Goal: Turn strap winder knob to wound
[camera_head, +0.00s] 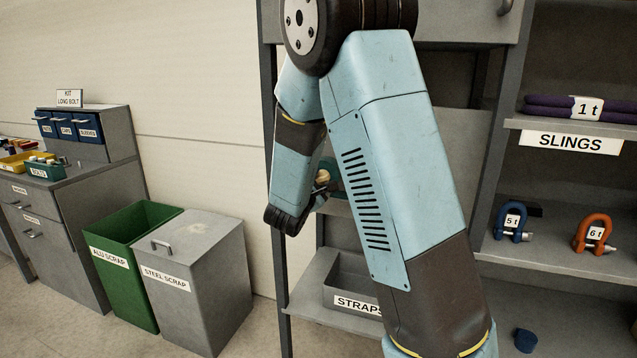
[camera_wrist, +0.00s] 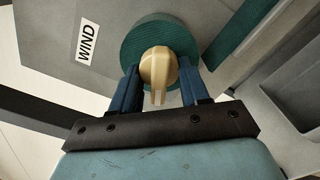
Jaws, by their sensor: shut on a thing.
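The strap winder knob (camera_wrist: 158,68) is a tan, brass-coloured knob with a narrow pointer part, in front of a round green disc (camera_wrist: 135,42) in the wrist view. In the head view the knob (camera_head: 323,177) shows only in small part beside my wrist; my arm hides most of the winder. I cannot read the knob's setting.
Grey shelving stands around my arm, with a STRAPS bin (camera_head: 343,283) below. At right are a SLINGS shelf (camera_head: 570,142), a blue shackle (camera_head: 512,223) and an orange shackle (camera_head: 594,233). A green scrap bin (camera_head: 122,287) and a grey scrap bin (camera_head: 192,310) stand on the floor at left.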

